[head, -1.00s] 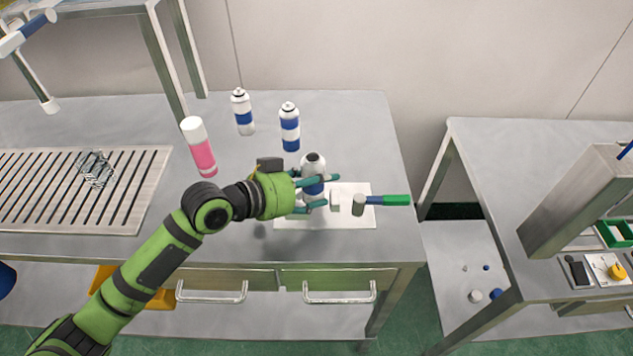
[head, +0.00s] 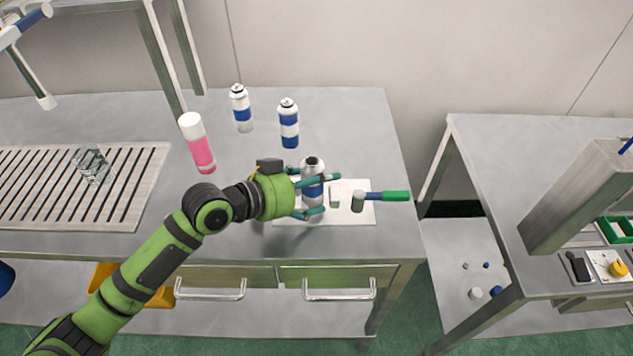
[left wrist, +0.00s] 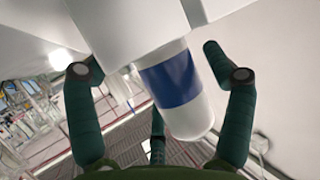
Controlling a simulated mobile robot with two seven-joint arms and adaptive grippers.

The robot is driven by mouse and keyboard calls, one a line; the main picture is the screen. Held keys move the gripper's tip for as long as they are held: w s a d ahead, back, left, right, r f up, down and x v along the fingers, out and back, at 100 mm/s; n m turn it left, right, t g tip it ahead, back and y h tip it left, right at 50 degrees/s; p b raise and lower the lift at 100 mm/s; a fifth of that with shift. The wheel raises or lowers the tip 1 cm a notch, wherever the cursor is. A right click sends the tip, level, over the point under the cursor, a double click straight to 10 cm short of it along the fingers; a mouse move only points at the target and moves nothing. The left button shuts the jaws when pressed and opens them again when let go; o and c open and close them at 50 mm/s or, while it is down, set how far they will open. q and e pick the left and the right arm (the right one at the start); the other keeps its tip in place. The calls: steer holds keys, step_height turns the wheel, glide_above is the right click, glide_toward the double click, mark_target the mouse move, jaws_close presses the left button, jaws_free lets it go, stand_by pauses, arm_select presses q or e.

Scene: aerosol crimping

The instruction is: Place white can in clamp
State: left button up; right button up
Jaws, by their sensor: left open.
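A white can with a blue band (head: 312,188) stands upright at the white clamp plate (head: 362,217) on the table. It also shows in the left wrist view (left wrist: 178,82), tilted in the picture. My left gripper (head: 318,195) is open, its teal fingers on both sides of the can; gaps show between fingers and can in the wrist view. The clamp has a white block (head: 334,198), a grey cylinder (head: 358,203) and a green handle (head: 396,196), just right of the can. Whether the clamp touches the can is hidden. My right gripper is not in view.
Two more blue-banded cans (head: 241,108) (head: 289,124) and a pink bottle with white cap (head: 198,143) stand behind the gripper. A slatted drain area (head: 50,190) with a clear glass (head: 91,164) lies left. A second table (head: 500,150) stands right, across a gap.

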arm_select(q)
steer(key=shift+r+p, duration=0.3)
steer(key=shift+r, duration=0.25)
steer(key=shift+a+r, duration=0.15)
steer(key=shift+r, duration=0.15)
steer(key=b+v, duration=0.2)
steer(key=v, duration=0.9)
steer(key=shift+s+a, duration=0.2)
steer(key=shift+s, duration=0.05)
stand_by(0.4)
